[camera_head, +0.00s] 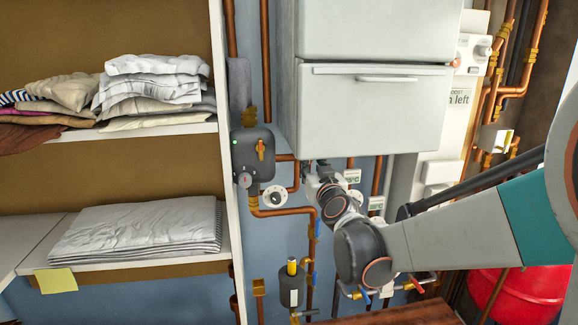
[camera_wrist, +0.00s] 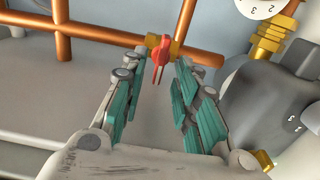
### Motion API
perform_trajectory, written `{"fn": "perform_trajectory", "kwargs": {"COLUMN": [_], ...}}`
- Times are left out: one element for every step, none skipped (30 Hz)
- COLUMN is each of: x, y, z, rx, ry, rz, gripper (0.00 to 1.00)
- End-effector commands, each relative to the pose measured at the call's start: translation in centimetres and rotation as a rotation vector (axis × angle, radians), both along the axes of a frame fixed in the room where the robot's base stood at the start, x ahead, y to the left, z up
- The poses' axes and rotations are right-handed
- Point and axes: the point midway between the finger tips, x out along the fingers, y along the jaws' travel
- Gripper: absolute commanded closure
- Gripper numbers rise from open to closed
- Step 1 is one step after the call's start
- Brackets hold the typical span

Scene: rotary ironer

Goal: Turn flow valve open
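A small valve with a red handle (camera_wrist: 166,52) sits on a brass fitting on a copper pipe, at the top middle of the wrist view. I take it for the flow valve; no label on it shows. My gripper (camera_wrist: 161,66) is open, its two teal-padded fingers on either side of the red handle. The handle shows in the gap near the fingertips, and I cannot tell whether either finger touches it. In the head view my gripper (camera_head: 318,174) is below the white wall cabinet, and the red handle there is hidden behind it.
A dark grey control box (camera_head: 251,158) with an orange lever and a round dial (camera_head: 275,196) are left of my gripper. Copper pipes run around it. The white cabinet (camera_head: 372,105) hangs just above. Shelves with folded linen (camera_head: 140,230) stand at left; a red drum (camera_head: 520,295) is lower right.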

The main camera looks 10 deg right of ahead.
Motion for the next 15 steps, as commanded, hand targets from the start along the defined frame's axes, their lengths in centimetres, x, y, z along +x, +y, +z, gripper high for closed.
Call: {"fn": "perform_trajectory", "kwargs": {"x": [0.8, 1.2, 1.6, 1.9, 2.1, 2.4, 2.5, 2.7, 2.8, 2.9, 2.9, 2.9, 2.9, 2.9, 2.9], "y": [0.0, 0.0, 0.0, 0.0, 0.0, 0.0, 0.0, 0.0, 0.0, 0.0, 0.0, 0.0, 0.0, 0.0, 0.0], "z": [0.0, 0.0, 0.0, 0.0, 0.0, 0.0, 0.0, 0.0, 0.0, 0.0, 0.0, 0.0, 0.0, 0.0, 0.0], "rx": [0.000, 0.000, 0.001, 0.001, 0.000, 0.000, 0.000, 0.000, 0.000, 0.000, 0.000, 0.000, 0.000, 0.000, 0.000], "ry": [0.000, 0.000, 0.000, 0.000, 0.000, 0.000, 0.000, 0.000, 0.000, 0.000, 0.000, 0.000, 0.000, 0.000, 0.000], "rz": [0.000, 0.000, 0.000, 0.000, 0.000, 0.000, 0.000, 0.000, 0.000, 0.000, 0.000, 0.000, 0.000, 0.000, 0.000], "gripper": [0.72, 0.72, 0.72, 0.72, 0.72, 0.72, 0.72, 0.72, 0.72, 0.72, 0.72, 0.72, 0.72, 0.72, 0.72]}}
